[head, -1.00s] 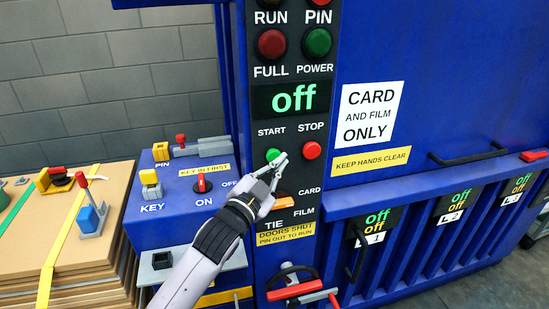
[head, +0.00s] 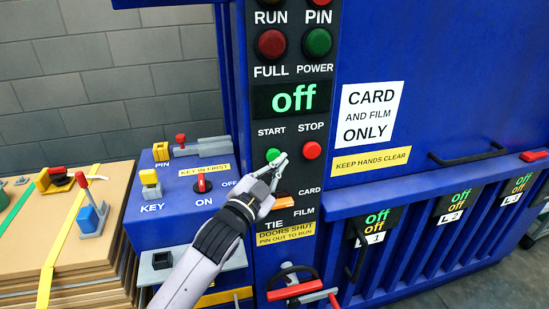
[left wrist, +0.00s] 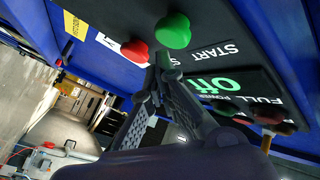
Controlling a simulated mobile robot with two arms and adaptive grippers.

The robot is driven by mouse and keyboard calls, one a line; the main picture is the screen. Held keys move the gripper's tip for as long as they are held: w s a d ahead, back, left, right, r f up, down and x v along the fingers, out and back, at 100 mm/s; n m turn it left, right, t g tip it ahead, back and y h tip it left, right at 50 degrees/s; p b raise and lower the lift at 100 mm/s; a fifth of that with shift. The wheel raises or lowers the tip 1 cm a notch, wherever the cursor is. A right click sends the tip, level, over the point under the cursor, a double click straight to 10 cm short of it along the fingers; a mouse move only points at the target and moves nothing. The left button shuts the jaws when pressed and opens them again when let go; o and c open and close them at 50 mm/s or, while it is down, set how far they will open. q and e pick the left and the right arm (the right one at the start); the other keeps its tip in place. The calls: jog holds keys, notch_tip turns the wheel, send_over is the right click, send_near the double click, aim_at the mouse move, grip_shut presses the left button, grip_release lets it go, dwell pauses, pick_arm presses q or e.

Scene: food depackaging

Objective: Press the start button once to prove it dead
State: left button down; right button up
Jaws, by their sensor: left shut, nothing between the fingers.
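The green START button (head: 273,155) sits on the black control panel below the display (head: 290,98), which reads "off". The red STOP button (head: 312,150) is to its right. My left gripper (head: 281,160) is shut and empty, with its fingertips at the right edge of the green button. In the left wrist view the fingertips (left wrist: 164,60) point at the panel just below the green button (left wrist: 174,31), with the red button (left wrist: 136,51) beside them. I cannot tell whether the fingertips touch the green button. My right gripper is not in view.
An orange CARD/FILM switch (head: 284,202) is just below the gripper. A red-handled lever (head: 293,290) is lower down. Stacked boards (head: 75,270) stand at far left.

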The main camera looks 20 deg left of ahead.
pick_arm(q)
jog(key=shift+w, duration=0.1)
jog(key=shift+w+a, duration=0.25)
jog(key=shift+w+a, duration=0.3)
jog(key=shift+w, duration=0.2)
dwell(1.1)
jog(key=shift+s+p, duration=0.1)
jog(key=shift+p, duration=0.2)
jog(key=shift+s+d, duration=0.55)
jog(key=shift+s, duration=0.2)
jog(key=s+d, duration=0.1)
jog(key=s, duration=0.1)
jog(key=s+d+p, duration=0.1)
jog(key=s, duration=0.1)
jog(key=shift+d, duration=0.4)
